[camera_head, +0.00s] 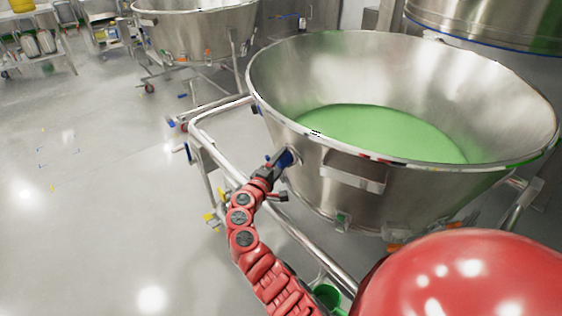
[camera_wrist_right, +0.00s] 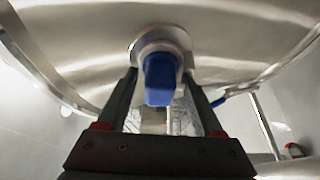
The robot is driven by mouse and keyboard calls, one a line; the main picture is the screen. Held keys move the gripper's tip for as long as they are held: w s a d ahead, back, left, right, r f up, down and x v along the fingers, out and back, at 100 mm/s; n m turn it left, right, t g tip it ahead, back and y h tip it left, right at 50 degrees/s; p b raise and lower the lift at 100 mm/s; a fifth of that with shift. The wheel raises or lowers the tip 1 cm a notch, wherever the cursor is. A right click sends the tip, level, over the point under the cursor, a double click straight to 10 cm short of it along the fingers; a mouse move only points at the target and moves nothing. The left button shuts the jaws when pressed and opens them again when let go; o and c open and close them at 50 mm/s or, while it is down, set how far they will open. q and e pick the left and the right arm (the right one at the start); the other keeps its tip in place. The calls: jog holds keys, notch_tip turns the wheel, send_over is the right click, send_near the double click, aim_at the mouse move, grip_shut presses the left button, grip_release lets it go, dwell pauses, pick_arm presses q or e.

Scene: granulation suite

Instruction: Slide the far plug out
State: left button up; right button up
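A blue plug (camera_head: 285,159) sits in a short metal collar on the outer wall of the large steel bowl (camera_head: 400,184). In the right wrist view the plug (camera_wrist_right: 160,78) is straight ahead, its blue end facing my gripper. My right gripper (camera_head: 273,168) is close up to it. In the wrist view its two dark fingers (camera_wrist_right: 160,92) stand either side of the plug, with gaps between them and the blue part, so it looks open. Whether a fingertip touches the collar I cannot tell. My left gripper is not in view.
The bowl holds green material (camera_head: 385,128) and rests in a tubular metal frame (camera_head: 215,125) whose rails run close beside my right arm. A second bowl (camera_head: 195,35) on a wheeled stand is at the back. The floor (camera_head: 85,190) to the left is clear.

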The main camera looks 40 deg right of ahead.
grip_shut()
jog(key=a, duration=0.3)
jog(key=shift+s+a+f+b, duration=0.1)
jog(key=shift+a+b, duration=0.15)
jog(key=shift+b, duration=0.1)
jog(key=shift+o, duration=0.6)
grip_release()
jog(key=v, duration=1.7)
jog(key=shift+a, duration=0.25)
